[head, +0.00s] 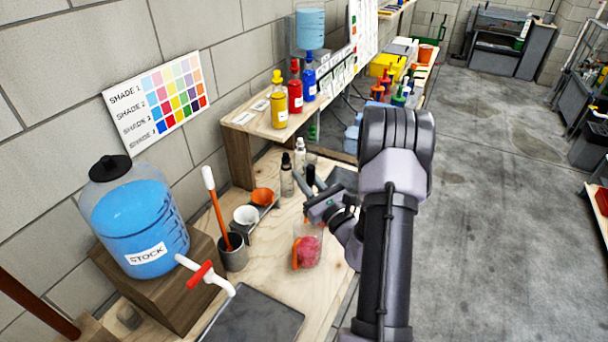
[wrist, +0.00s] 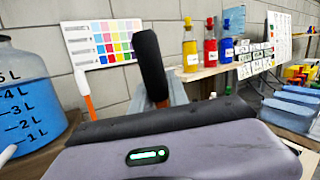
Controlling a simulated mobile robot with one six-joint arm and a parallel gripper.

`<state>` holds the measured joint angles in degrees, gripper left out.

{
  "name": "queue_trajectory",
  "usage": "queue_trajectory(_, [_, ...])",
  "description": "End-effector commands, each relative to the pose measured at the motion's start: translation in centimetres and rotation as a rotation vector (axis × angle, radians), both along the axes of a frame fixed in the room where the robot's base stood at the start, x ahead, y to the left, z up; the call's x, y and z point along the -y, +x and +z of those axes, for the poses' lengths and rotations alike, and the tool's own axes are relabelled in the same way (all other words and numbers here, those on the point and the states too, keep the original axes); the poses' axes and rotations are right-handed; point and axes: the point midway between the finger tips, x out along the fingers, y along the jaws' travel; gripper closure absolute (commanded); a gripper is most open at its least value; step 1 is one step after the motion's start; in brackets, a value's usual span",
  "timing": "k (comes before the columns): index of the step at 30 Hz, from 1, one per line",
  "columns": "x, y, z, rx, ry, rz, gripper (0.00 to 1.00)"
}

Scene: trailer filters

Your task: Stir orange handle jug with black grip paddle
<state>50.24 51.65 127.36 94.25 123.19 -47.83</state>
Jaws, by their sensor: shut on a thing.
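The orange handle jug (head: 314,251) stands on the wooden bench, clear with pinkish-red contents and its orange handle on the left. My gripper (head: 308,186) is above and slightly behind it, shut on the black grip paddle. The paddle's black grip (head: 311,174) sticks up between the fingers, and in the wrist view the grip (wrist: 150,64) rises slightly tilted. The paddle's lower part is hidden behind my gripper, so I cannot tell whether it reaches into the jug. The jug is not visible in the wrist view.
A white-tipped orange paddle (head: 218,207) stands in a grey cup (head: 233,253) left of the jug. White (head: 246,216) and orange (head: 263,196) bowls and small bottles (head: 287,178) are close by. A blue STOCK tank (head: 136,222) with a tap stands left. A dark tray (head: 255,318) lies in front.

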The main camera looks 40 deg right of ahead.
Motion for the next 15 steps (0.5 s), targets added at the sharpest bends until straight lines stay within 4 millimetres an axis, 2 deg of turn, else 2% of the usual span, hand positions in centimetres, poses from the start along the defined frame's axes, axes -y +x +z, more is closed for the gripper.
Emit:
queue_trajectory(1, [0.0, 0.0, -1.1, 0.000, 0.001, 0.000, 1.00])
queue_trajectory(3, [0.0, 0.0, -2.1, 0.000, 0.000, 0.000, 1.00])
queue_trajectory(15, [0.0, 0.0, -7.1, 0.000, 0.000, 0.001, 1.00])
